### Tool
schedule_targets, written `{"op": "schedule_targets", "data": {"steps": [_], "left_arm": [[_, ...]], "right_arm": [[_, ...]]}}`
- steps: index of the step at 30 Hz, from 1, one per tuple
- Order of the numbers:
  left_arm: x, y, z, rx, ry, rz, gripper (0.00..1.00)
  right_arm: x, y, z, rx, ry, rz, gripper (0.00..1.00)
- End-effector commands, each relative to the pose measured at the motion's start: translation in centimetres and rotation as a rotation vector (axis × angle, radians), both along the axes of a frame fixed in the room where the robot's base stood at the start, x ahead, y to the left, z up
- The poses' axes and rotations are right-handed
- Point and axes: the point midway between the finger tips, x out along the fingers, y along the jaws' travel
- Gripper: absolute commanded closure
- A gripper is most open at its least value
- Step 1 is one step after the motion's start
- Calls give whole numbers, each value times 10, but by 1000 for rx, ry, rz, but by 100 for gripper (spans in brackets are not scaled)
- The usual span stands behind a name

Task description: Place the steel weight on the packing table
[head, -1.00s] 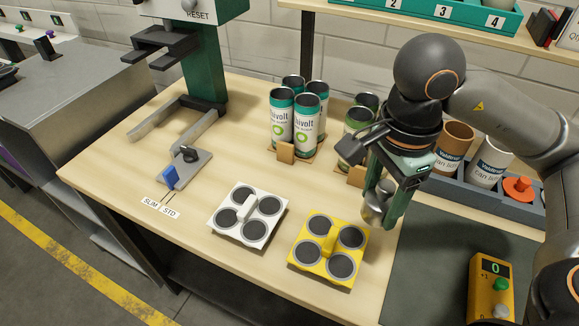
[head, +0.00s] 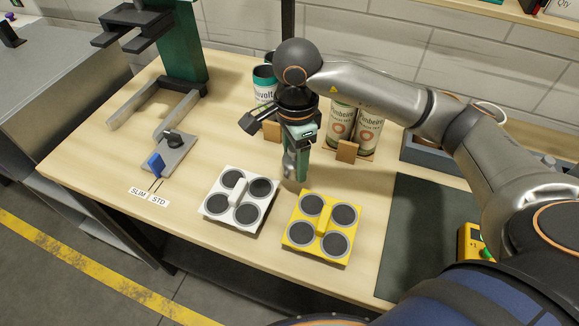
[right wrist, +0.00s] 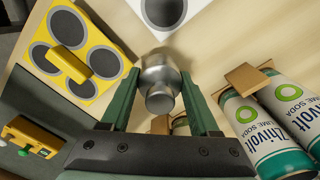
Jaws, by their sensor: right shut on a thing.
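The steel weight (right wrist: 160,82) is a shiny rounded metal piece with a narrower knob, held between the two fingers of my right gripper (right wrist: 163,100) in the right wrist view. In the head view my right gripper (head: 294,166) points down over the pale wooden table (head: 95,165), just behind the gap between the white and yellow four-disc plates. The weight is mostly hidden by the fingers there, and I cannot tell whether it touches the wood. My left gripper is not in view.
The white plate (head: 222,201) and yellow plate (head: 321,229) lie close in front. Cans (head: 342,120) stand behind, partly hidden by my arm. A metal fixture with a blue block (head: 156,164) is at left. A dark mat (head: 415,235) is at right. Bare wood lies left of the white plate.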

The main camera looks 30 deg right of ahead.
Motion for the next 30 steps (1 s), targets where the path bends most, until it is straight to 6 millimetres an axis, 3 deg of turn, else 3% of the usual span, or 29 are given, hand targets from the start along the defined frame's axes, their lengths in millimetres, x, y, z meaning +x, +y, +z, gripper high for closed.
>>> {"op": "schedule_targets", "data": {"steps": [7,13,26,27,30], "left_arm": [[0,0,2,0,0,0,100],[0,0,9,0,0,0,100],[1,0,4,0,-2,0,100],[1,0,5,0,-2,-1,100],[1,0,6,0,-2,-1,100]], "right_arm": [[14,7,-17,1,0,-1,100],[12,6,-42,2,-1,0,100],[13,6,-49,2,-4,0,100],[12,5,-49,0,-1,0,35],[12,5,-49,0,-1,0,26]]}}
